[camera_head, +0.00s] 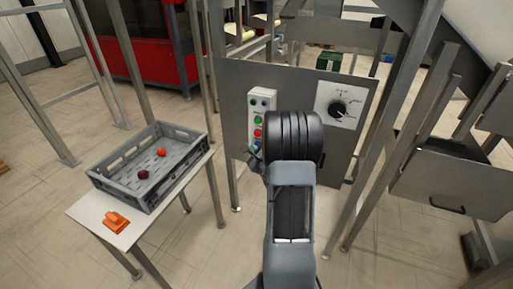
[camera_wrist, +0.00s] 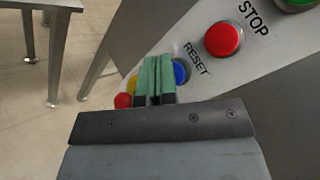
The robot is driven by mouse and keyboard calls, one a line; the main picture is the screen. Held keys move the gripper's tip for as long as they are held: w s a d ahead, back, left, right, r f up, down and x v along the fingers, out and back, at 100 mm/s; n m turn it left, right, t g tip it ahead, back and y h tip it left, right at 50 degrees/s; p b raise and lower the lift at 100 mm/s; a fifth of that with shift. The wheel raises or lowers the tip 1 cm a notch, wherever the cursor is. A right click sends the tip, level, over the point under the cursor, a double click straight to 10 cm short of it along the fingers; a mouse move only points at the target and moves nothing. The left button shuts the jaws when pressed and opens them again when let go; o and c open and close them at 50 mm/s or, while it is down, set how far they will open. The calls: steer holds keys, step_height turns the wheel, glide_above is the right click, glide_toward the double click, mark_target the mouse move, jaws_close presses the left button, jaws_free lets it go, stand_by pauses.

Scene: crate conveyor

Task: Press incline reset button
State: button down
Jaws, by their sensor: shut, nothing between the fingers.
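The blue button (camera_wrist: 181,72) sits beside the word RESET on the pale button panel (camera_wrist: 205,75) in the wrist view. My gripper (camera_wrist: 158,58) is shut and empty, with its green fingers side by side. Its fingertips overlap the left side of the blue button in the picture; I cannot tell whether they touch it. In the head view the button panel (camera_head: 251,103) stands on a grey plate, and my arm hides its lower part. My fingertips are not clear there.
A red STOP button (camera_wrist: 223,38) is close to the blue one; yellow (camera_wrist: 132,84) and red (camera_wrist: 123,100) buttons lie on its other side. A dial (camera_head: 338,109) is right of the panel. A grey crate (camera_head: 128,190) and an orange object (camera_head: 116,221) rest on the left table.

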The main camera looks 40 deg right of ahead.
stand_by(0.6)
steer(key=shift+s+a, duration=0.35)
steer(key=shift+a, duration=0.3)
steer(key=shift+s+a, duration=0.4)
steer(key=shift+a, duration=0.35)
steer(key=shift+s+a, duration=0.4)
steer(key=shift+a, duration=0.3)
steer(key=shift+s+a, duration=0.4)
steer(key=shift+a, duration=0.35)
